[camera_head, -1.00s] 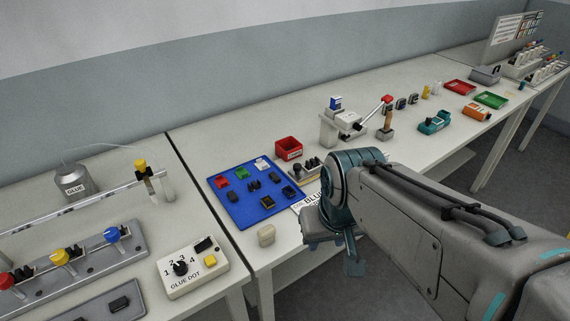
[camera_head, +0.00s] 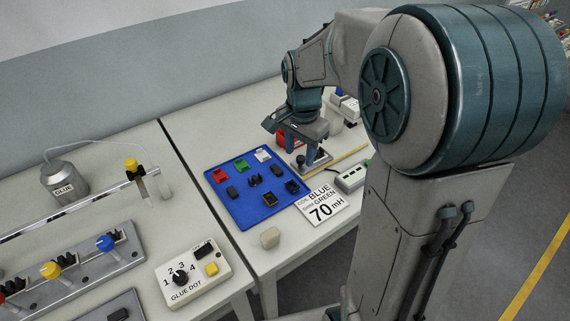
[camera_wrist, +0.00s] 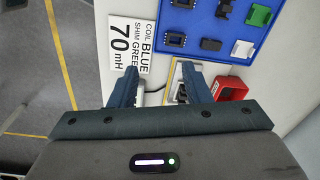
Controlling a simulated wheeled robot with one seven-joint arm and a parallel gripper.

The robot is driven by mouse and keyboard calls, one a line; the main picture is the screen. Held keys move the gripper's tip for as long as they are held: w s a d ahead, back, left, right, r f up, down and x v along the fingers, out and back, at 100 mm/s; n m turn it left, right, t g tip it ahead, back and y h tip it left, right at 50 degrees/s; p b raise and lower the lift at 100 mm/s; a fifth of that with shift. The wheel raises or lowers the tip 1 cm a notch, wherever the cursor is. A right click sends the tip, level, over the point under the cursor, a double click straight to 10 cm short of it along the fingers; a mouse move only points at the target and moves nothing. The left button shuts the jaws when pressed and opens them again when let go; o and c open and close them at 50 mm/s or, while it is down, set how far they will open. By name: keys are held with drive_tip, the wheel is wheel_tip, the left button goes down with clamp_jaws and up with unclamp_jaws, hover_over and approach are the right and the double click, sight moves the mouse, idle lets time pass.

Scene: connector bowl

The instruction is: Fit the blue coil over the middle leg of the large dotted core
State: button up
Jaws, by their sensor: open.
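My gripper (camera_head: 300,144) points down over a small grey fixture plate (camera_head: 325,160) beside the blue mat. In the wrist view its two fingers (camera_wrist: 166,78) stand apart, with a dark part (camera_wrist: 182,94) on the plate showing near the right finger. The fingers partly hide this part, and I cannot tell whether it is the large dotted core. I cannot pick out the blue coil with certainty.
The blue mat (camera_head: 233,198) also holds red (camera_head: 221,175), green (camera_head: 241,164) and white (camera_head: 262,155) pieces. A red bin (camera_wrist: 232,88) stands close to the gripper. A card (camera_head: 322,206) reads coil blue, shim green, 70 mH. A grey-green meter (camera_head: 352,178) is nearby.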

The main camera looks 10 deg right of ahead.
drive_tip(key=w+f+m, duration=0.2)
drive_tip(key=w, duration=0.2)
hover_over(292, 188)
drive_tip(key=shift+m+g, duration=0.3)
drive_tip(key=shift+m, duration=0.1)
drive_tip(key=f, duration=0.8)
drive_tip(key=shift+s+d+f+p, duration=0.15)
drive_tip(key=shift+d+f+p, duration=0.1)
drive_tip(key=shift+p, duration=0.15)
drive_tip(key=shift+a+f+p, duration=0.15)
drive_tip(key=shift+f+p, duration=0.15)
drive_tip(key=shift+f, duration=1.05)
drive_tip(key=shift+a+f+p, duration=0.1)
drive_tip(key=shift+f+p, duration=0.2)
drive_tip(key=shift+f, duration=1)
drive_tip(key=c, duration=0.7)
